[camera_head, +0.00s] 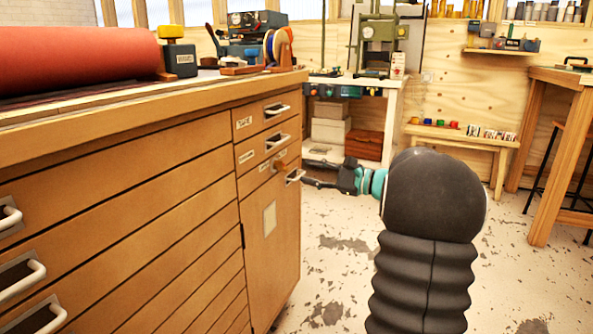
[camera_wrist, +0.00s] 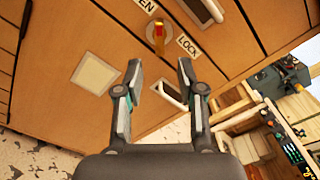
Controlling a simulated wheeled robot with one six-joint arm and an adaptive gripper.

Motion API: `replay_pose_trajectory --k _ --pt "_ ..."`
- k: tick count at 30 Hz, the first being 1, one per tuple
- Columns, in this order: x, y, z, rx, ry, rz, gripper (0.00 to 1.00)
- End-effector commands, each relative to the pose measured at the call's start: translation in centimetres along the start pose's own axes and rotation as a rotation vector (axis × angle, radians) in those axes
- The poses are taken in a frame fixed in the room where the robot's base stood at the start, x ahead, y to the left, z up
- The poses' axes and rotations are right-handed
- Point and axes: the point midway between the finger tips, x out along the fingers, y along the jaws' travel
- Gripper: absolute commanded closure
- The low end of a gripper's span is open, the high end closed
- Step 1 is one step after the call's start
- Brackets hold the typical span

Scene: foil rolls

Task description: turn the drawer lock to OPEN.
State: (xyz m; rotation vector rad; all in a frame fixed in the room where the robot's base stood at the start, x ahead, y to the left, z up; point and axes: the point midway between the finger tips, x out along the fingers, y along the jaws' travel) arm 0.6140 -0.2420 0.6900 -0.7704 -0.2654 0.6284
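The drawer lock (camera_wrist: 159,36) shows in the wrist view as a small red and yellow knob on a round plate on the wooden cabinet front. A label reading LOCK (camera_wrist: 188,46) is to its lower right. A partly cut-off label ending in EN (camera_wrist: 147,5) is above it. I cannot tell for sure which label the knob points to. My gripper (camera_wrist: 160,65) is open and empty, its two fingertips apart just below the knob in the picture and not touching it. In the head view my gripper (camera_head: 309,173) is close to the cabinet's right front.
A pale handle (camera_wrist: 173,94) shows between and behind my fingers, with a blank square card (camera_wrist: 94,73) to the left. The cabinet (camera_head: 270,230) has several drawers with protruding handles. A red roll (camera_head: 80,58) lies on top. The speckled floor (camera_head: 335,255) beside it is clear.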

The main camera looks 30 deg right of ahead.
Motion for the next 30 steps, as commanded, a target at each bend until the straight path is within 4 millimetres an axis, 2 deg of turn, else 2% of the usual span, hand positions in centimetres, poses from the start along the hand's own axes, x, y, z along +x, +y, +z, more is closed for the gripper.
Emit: replay_pose_trajectory --k 3,9,30 --pt "-2.2 -0.1 -0.1 0.0 0.003 -0.004 0.61" --pt "-4.1 -0.1 -0.1 0.0 0.003 -0.002 0.61" --pt "-4.5 -0.1 -0.3 -0.013 0.01 -0.003 0.61"
